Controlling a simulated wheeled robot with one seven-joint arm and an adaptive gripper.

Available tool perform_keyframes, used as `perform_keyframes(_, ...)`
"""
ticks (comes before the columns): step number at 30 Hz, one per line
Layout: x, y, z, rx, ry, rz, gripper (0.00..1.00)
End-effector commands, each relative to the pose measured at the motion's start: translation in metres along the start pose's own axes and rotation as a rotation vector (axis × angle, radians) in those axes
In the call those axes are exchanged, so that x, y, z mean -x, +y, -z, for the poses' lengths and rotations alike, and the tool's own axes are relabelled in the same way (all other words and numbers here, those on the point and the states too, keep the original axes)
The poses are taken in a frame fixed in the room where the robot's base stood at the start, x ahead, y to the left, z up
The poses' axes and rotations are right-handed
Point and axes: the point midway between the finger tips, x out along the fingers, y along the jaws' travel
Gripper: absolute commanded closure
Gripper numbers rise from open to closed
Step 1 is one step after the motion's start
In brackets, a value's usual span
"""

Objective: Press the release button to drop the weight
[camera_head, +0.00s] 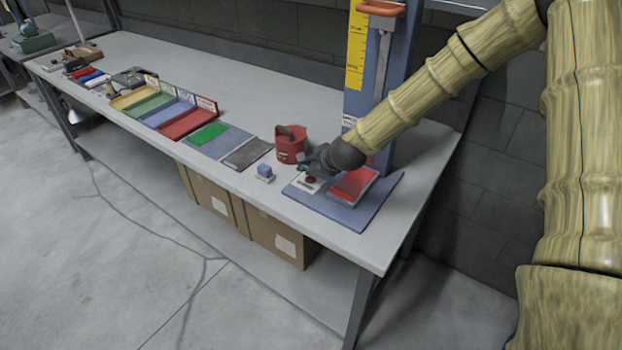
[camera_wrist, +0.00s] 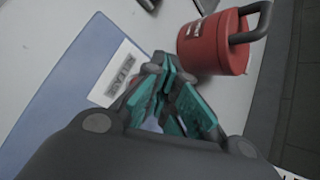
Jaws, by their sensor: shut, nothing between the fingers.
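A small red button (camera_head: 311,180) sits on a white plate on the blue base (camera_head: 360,218) of a test stand. An orange-handled part (camera_head: 381,9), possibly the weight, is high on the stand's blue column (camera_head: 357,100).
A red weight-like can (camera_head: 290,146) with a dark handle stands close behind my gripper. It also shows in the wrist view (camera_wrist: 213,46). A red block (camera_head: 352,185) lies on the base under my arm. A small blue block (camera_head: 264,171) and coloured trays (camera_head: 187,122) are to the left.

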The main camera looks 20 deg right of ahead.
Motion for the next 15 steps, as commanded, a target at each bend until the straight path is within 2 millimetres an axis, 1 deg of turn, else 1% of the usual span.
perform_keyframes(8,-0.0004,0.0004,0.0003,0.0,0.0,0.0,1.0)
perform_keyframes(15,-0.0053,0.0042,0.0038,0.0,0.0,0.0,1.0)
